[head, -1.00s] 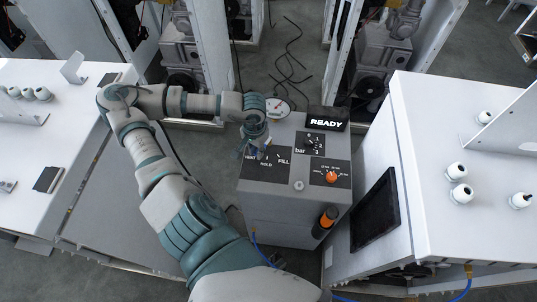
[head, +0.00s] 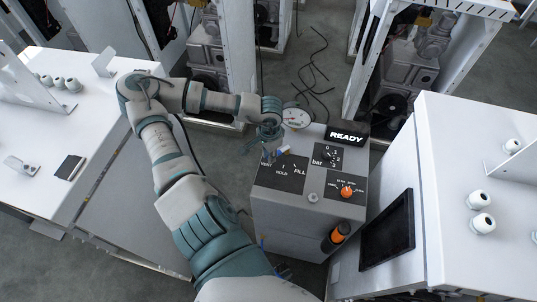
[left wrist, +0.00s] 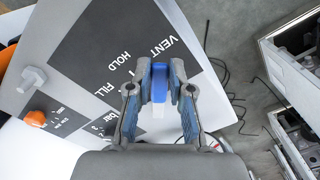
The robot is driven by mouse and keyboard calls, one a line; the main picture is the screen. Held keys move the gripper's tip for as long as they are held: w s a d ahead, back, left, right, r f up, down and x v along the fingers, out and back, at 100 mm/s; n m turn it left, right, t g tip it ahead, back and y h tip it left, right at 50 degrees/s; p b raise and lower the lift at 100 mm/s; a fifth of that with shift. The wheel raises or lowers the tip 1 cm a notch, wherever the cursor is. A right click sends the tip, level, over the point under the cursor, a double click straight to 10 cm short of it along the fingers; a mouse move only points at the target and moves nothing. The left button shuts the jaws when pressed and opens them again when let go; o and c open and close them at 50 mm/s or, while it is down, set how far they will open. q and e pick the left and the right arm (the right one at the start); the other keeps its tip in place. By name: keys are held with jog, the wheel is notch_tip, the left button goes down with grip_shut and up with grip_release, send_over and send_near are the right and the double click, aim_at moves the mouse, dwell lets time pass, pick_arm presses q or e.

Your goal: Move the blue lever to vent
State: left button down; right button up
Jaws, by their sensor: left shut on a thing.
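The grey dispenser box (head: 300,205) stands in the middle of the head view. Its dark label plate (head: 290,180) reads VENT, HOLD and FILL. My left gripper (head: 272,150) is over the back left of that plate and hides part of it. In the left wrist view, my left gripper (left wrist: 159,90) is shut on the blue lever (left wrist: 160,80), one finger on each side. The lever sits just below the VENT word (left wrist: 162,47) in that view. Its pivot is hidden, so I cannot tell exactly which mark it points to. My right gripper is not in view.
A gauge (head: 296,118) and a READY display (head: 346,135) stand at the back of the box. A black bar knob (head: 327,155) and an orange knob (head: 347,190) are to the right. White cabinets (head: 455,150) flank the box.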

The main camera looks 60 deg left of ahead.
pick_arm(q)
jog(key=c, duration=1.1)
grip_release()
jog(key=shift+w+a+r, duration=0.1)
jog(key=shift+w+r, duration=0.05)
jog(key=shift+w, duration=0.25)
jog(key=shift+o, duration=0.3)
jog(key=shift+w+f, duration=0.15)
jog(key=shift+f, duration=0.05)
jog(key=shift+r, duration=0.1)
jog(key=shift+s+r, duration=0.2)
jog(key=shift+r, duration=0.15)
notch_tip(320, 180, up, 11)
jog(key=shift+w+a, duration=0.15)
jog(key=shift+w, duration=0.05)
jog(key=shift+f, duration=0.1)
